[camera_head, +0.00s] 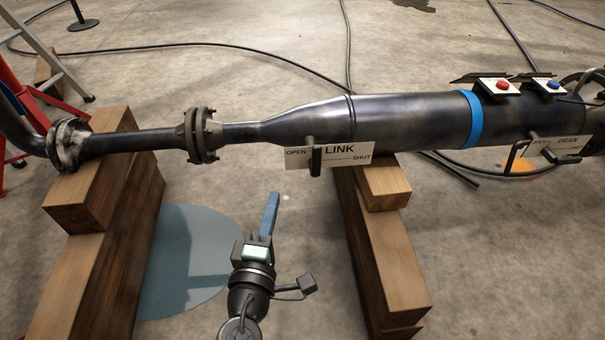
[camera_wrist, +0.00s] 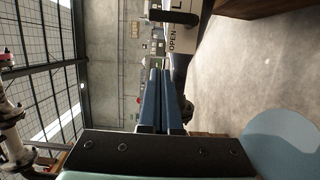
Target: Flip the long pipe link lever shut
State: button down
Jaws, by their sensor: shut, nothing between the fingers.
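The long dark pipe (camera_head: 400,115) lies across two wooden supports. Its LINK plate (camera_head: 340,152) hangs on the near side, with OPEN at the left and SHUT at the right. The dark link lever (camera_head: 316,160) stands nearer the OPEN end, its bar pointing down. My gripper (camera_head: 274,196) is below and left of the lever, apart from it, its blue fingers shut and empty. In the wrist view, the fingers (camera_wrist: 160,73) are close together, with the plate (camera_wrist: 181,38) and part of the lever (camera_wrist: 160,15) beyond them near the top edge.
A DRAIN plate (camera_head: 566,143) with its own handle is at the right, below red (camera_head: 503,86) and blue (camera_head: 553,85) buttons. Wooden blocks (camera_head: 105,210) stand left and more blocks (camera_head: 385,245) right of my arm.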

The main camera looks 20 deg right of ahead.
aim_at(315, 158)
dwell(0.3)
jog(key=w+d+b, duration=0.2)
jog(key=w+d, duration=0.5)
jog(key=d, duration=0.2)
jog(key=shift+w, duration=0.25)
